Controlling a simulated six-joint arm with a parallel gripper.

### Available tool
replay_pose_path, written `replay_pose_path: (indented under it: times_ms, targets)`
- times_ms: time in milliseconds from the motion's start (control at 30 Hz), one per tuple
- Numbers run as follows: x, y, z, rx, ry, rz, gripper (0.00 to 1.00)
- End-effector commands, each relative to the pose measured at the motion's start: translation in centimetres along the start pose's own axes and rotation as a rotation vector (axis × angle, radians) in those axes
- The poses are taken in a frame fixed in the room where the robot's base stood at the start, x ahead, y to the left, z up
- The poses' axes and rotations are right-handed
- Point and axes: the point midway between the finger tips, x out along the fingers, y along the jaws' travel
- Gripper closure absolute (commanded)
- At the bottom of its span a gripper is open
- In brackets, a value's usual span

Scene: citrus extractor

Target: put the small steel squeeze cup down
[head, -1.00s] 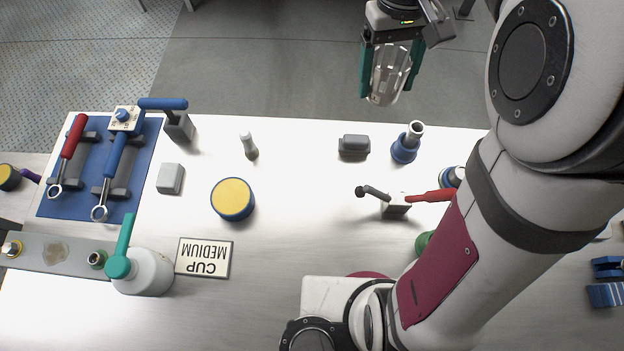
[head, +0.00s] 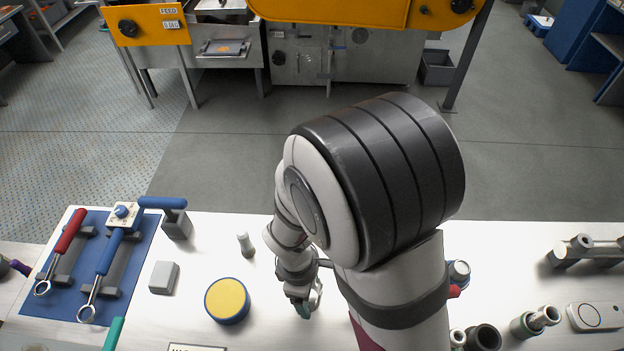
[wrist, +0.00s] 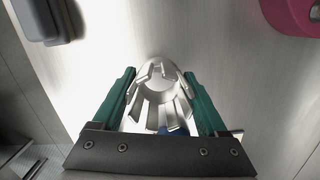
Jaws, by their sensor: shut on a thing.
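The small steel squeeze cup (wrist: 158,98), shiny and ribbed, lies between the green fingers of my gripper (wrist: 159,76) in the wrist view. The fingers are shut on it from both sides. The pale table surface shows around it; whether the cup touches the table cannot be told. In the head view my gripper (head: 309,301) is low over the table, right of the yellow-topped round container. There my own arm hides most of the cup.
In the wrist view, a dark grey block (wrist: 46,20) is upper left and a pink round thing (wrist: 293,12) upper right. Table between them is clear.

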Motion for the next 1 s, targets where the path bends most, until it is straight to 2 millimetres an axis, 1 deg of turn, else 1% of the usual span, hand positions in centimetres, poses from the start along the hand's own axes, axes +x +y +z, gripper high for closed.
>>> replay_pose_path:
  times_ms: [33,100,167,500,533,633,867,933,1000]
  targets:
    - [1.1,-0.1,0.0,-0.001,-0.004,-0.005,1.0]
    - [2.3,-0.1,-0.2,-0.001,-0.004,-0.004,1.0]
    - [2.8,0.0,-0.3,0.001,-0.002,-0.002,1.0]
    - [3.1,0.1,-0.4,0.002,0.0,0.0,1.0]
    - [3.1,0.1,-0.4,0.002,0.0,0.0,0.19]
    - [3.1,0.1,-0.4,0.002,0.0,0.0,0.01]
    - [3.0,0.1,-0.4,0.002,0.0,0.0,0.0]
    - [2.6,0.1,-0.3,0.003,0.0,0.001,0.0]
    - [1.6,0.2,-0.4,0.003,0.002,0.004,0.0]
